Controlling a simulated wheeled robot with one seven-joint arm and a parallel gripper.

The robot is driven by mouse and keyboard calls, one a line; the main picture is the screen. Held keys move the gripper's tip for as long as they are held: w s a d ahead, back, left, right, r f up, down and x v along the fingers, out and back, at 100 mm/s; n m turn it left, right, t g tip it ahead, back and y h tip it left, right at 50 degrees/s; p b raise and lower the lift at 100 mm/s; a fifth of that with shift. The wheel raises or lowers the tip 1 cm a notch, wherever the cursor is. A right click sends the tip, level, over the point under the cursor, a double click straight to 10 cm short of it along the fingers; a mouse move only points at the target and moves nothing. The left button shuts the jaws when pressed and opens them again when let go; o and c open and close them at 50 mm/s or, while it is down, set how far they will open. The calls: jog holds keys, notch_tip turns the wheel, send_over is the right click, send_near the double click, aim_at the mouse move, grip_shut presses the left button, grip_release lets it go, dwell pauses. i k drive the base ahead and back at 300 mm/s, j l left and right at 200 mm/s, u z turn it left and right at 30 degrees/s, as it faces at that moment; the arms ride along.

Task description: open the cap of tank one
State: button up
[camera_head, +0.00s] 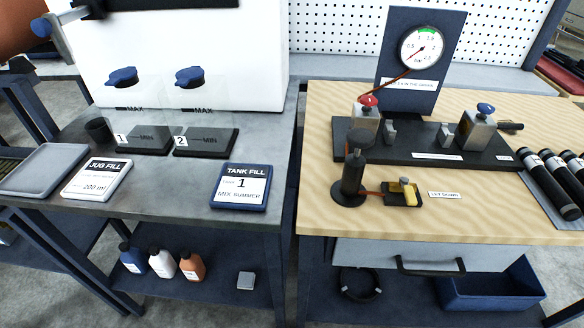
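Tank one (122,105) is a clear tank with a MAX mark, on a dark base with a "1" label (121,139), on the left grey bench. Its blue cap (122,76) sits on top and looks closed. Tank two (193,105) stands to its right on a base marked "2", with a similar blue cap (189,77) that also looks closed. The clear walls are hard to make out against the white panel. My gripper is not identifiable in this view.
A "TANK FILL 1" sign (240,187), a "JUG FILL" sign (97,180), a grey tray (44,168) and a dark cup (98,131) lie in front of or beside the tanks. A wooden bench (480,218) with a gauge stands right. A white panel (250,55) rises behind.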

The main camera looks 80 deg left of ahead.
aim_at(115, 78)
jog(key=u, duration=2.7)
